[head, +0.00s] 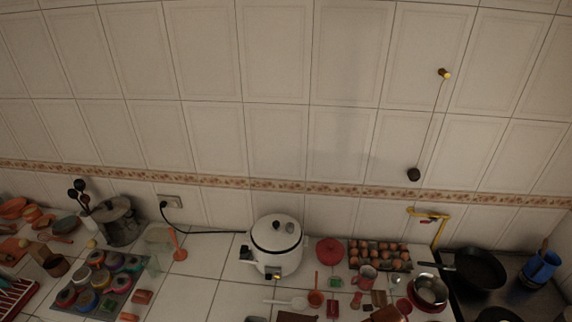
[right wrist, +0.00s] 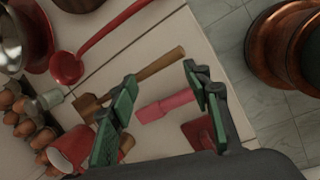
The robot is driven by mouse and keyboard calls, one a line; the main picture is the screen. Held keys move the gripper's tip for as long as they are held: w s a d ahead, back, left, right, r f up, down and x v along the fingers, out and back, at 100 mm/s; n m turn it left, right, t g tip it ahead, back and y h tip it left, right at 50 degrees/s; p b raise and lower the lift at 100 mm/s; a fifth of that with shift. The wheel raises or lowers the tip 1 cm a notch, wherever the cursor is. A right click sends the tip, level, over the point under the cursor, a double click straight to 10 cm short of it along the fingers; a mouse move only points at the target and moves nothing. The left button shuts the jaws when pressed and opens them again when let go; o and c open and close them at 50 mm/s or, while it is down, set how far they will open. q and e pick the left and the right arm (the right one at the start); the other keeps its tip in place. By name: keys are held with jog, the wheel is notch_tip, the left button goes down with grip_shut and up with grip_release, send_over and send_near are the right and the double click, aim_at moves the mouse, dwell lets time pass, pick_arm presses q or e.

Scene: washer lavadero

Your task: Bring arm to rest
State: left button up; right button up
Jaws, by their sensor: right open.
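My right gripper (right wrist: 165,98) shows in the right wrist view with its two green-padded fingers spread apart. Nothing is held between them. It is above the tiled counter (right wrist: 130,50), where a wooden-handled utensil (right wrist: 160,64) and a pink-handled utensil (right wrist: 166,104) lie beyond and between the fingertips. I cannot tell the exact height above them. Neither gripper shows in the head view, and my left gripper is in no view.
Near the fingers are a red ladle (right wrist: 68,66), a red-and-white mug (right wrist: 72,148) and eggs (right wrist: 24,126). The head view shows a white rice cooker (head: 277,245), an egg tray (head: 380,254), a black pan (head: 480,268) and a blue cup (head: 541,267). The tiled wall stands behind.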

jog(key=s+r+m+t+y, duration=0.2)
jog(key=s+r+m, duration=0.1)
jog(key=s+m, duration=1.3)
jog(key=s+f+n+b, duration=0.1)
jog(key=s+f+b, duration=0.15)
jog(key=f, duration=1.05)
jog(key=s+a+f+n+g+b, duration=0.1)
jog(key=f+n+b, duration=0.15)
jog(key=f, duration=0.95)
jog(key=s+f+b, duration=0.1)
jog(key=f+b, duration=0.3)
jog(key=f, duration=0.9)
jog(key=s+f+b, duration=0.3)
jog(key=s+f, duration=0.6)
jog(key=f, duration=0.3)
jog(key=s+f+g+b, duration=0.1)
jog(key=s+f+b, duration=0.3)
jog(key=s+f, duration=0.6)
notch_tip(320, 180, down, 3)
jog(key=shift+a+f+n+y, duration=0.15)
jog(key=shift+f+n+y, duration=0.05)
jog(key=shift+n+y, duration=0.25)
